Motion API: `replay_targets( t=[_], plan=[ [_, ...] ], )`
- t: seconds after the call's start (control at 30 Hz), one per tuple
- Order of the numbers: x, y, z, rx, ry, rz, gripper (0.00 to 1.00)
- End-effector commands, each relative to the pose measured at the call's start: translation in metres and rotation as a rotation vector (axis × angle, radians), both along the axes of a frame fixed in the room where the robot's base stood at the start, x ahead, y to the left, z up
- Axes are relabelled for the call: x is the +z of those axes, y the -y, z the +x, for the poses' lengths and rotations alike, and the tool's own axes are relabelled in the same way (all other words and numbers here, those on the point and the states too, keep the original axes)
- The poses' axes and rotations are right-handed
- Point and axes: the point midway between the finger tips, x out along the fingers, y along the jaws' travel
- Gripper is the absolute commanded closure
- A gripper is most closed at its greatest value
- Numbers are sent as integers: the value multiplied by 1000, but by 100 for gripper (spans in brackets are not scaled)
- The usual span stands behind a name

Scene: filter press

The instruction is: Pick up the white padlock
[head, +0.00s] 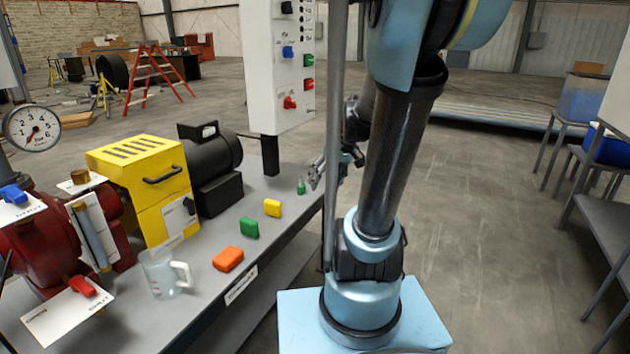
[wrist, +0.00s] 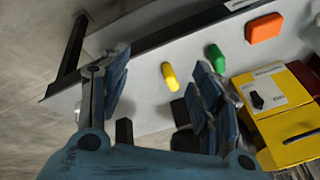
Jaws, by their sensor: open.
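I cannot make out a white padlock in either view. A yellow block-like piece (head: 272,208), a green one (head: 249,228) and an orange one (head: 228,259) lie in a row on the grey bench (head: 200,290). They also show in the wrist view: yellow (wrist: 170,76), green (wrist: 215,57), orange (wrist: 263,27). My gripper (head: 318,176) is above the far end of the bench, partly hidden by a pole and my arm. In the wrist view its fingers (wrist: 160,92) are apart, with nothing seen held. A small green item (head: 301,187) shows beside it.
A white control panel (head: 280,75) stands over the bench. A yellow box (head: 150,185), a black motor (head: 212,160), a clear jug (head: 163,273) and red valves with white tags (head: 70,310) crowd the left side. Open floor (head: 480,220) lies to the right.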

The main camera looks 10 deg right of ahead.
Motion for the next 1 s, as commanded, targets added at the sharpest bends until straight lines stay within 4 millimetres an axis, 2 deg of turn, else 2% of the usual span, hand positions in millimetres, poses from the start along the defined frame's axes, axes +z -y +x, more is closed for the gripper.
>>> replay_targets(
  t=[0.1,0.47,0.77,1.0],
  plan=[
    [3,3,31,40,32,42,42],
    [0,20,120,165,164,160,42],
    [-16,47,190,259,310,238,42],
    [-38,77,239,325,445,285,42]
  ],
)
